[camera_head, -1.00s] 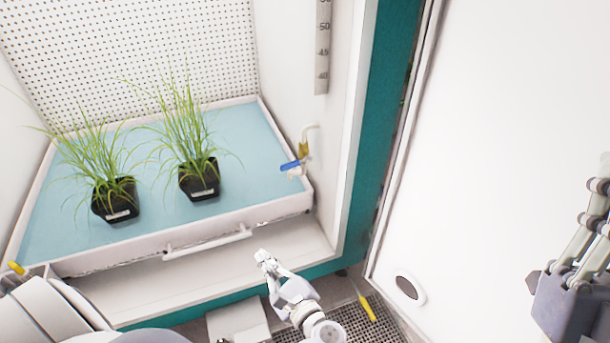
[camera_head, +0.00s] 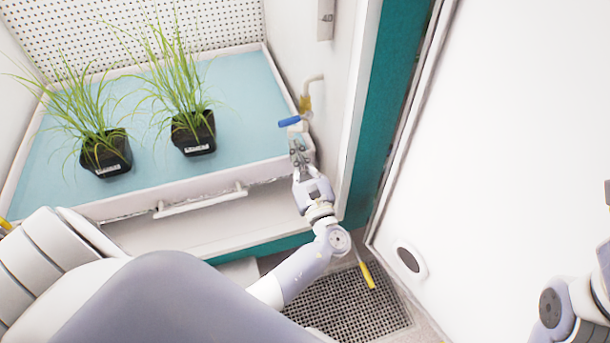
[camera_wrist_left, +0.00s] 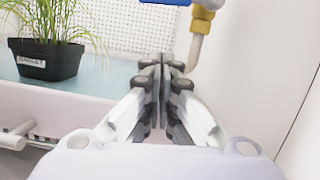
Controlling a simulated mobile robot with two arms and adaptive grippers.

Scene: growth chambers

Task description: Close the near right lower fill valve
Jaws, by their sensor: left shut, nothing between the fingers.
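The fill valve has a blue lever handle (camera_head: 289,121) and a brass body (camera_head: 305,104) on a white pipe at the right wall of the chamber, above the tray's front right corner. The lever points left from the valve. In the left wrist view the blue handle (camera_wrist_left: 166,2) and brass fitting (camera_wrist_left: 202,20) show at the top edge, partly cut off. My left gripper (camera_head: 297,140) is shut and empty, just below the valve; its closed fingertips (camera_wrist_left: 161,62) are under the handle. Whether they touch it I cannot tell. My right gripper is not in view; only part of my right arm shows.
A white-rimmed tray (camera_head: 200,187) with a blue surface holds two black pots of grass (camera_head: 193,133). A tray handle (camera_head: 200,202) sticks out at its front. A white door (camera_head: 500,130) stands open at right. A floor grate (camera_head: 350,305) lies below.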

